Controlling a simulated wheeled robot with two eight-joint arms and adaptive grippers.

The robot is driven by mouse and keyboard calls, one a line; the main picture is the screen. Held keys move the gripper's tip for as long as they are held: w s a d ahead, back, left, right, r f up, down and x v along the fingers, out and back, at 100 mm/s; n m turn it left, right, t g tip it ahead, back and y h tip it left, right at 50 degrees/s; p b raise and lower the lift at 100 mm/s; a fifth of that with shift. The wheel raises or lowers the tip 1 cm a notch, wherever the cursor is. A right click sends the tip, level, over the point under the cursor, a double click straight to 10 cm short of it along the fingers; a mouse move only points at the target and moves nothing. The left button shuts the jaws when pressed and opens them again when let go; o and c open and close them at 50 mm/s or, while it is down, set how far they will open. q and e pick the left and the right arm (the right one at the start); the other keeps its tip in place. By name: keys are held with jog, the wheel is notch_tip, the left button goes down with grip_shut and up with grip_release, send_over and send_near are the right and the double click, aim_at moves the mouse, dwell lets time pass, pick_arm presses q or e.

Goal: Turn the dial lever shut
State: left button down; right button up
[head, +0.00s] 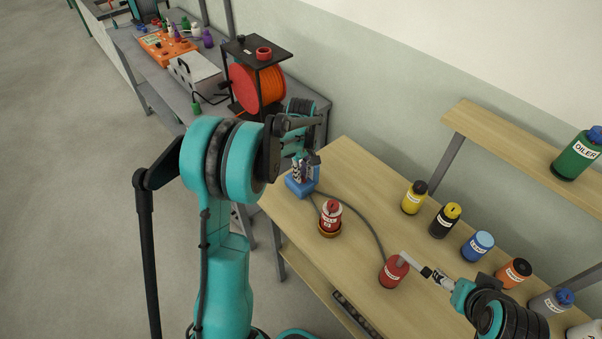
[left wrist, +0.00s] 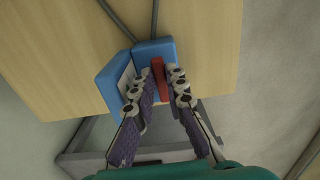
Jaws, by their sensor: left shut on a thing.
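The dial is a blue box (head: 299,188) at the left edge of the wooden table. In the left wrist view the blue box (left wrist: 145,58) carries a red lever (left wrist: 158,75). My left gripper (head: 306,170) is at the box from above. In the left wrist view its fingers (left wrist: 158,85) stand on either side of the red lever and are shut on it. The lever is hidden in the head view. My right gripper (head: 440,279) is beside a red bottle (head: 393,271) at the table's front; its fingers are too small to read.
Another red bottle (head: 330,215) stands in a round dish near the blue box. Hoses run from the box across the table. Several bottles, including a yellow one (head: 414,198), line the back. A grey bench (head: 150,65) with a red spool (head: 258,85) stands beyond.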

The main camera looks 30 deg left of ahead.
pick_arm(q)
jog(key=c, duration=1.5)
grip_release()
jog(key=shift+c, duration=0.2)
